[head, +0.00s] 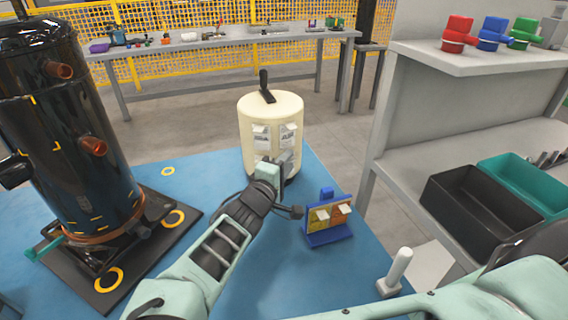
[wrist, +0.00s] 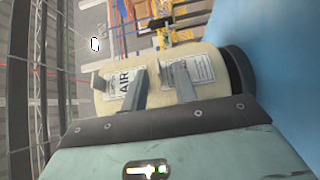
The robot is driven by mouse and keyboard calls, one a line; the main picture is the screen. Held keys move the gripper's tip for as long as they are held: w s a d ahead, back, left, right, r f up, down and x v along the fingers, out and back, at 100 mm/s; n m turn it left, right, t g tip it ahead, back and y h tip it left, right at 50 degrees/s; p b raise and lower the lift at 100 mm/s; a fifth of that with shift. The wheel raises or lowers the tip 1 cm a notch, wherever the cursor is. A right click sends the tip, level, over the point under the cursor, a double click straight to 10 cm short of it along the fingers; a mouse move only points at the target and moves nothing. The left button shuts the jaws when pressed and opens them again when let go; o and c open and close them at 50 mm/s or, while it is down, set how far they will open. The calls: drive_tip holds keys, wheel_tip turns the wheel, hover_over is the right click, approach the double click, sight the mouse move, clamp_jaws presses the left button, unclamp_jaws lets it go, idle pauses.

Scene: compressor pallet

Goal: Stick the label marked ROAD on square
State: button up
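A cream canister (head: 270,108) with a black handle stands on the blue floor and carries white labels. The left label (wrist: 122,90) reads AIR; the text on the right label (wrist: 190,72) is too small to read. I cannot make out ROAD on any label. My gripper (head: 273,165) is in front of the canister's lower side, and its fingers (wrist: 160,76) are apart in the wrist view, with nothing seen between them but the canister's surface. I cannot tell whether they touch it. A dark tank (head: 75,130) at the left has yellow corner marks (head: 55,146) outlining a squarish area.
A blue stand (head: 330,236) with yellow and orange panels and pale tabs is right of my arm. A grey shelf (head: 465,150) at the right holds a black bin (head: 470,215) and a teal bin (head: 525,185). A workbench (head: 220,42) stands behind.

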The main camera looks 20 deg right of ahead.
clamp_jaws()
idle(1.8)
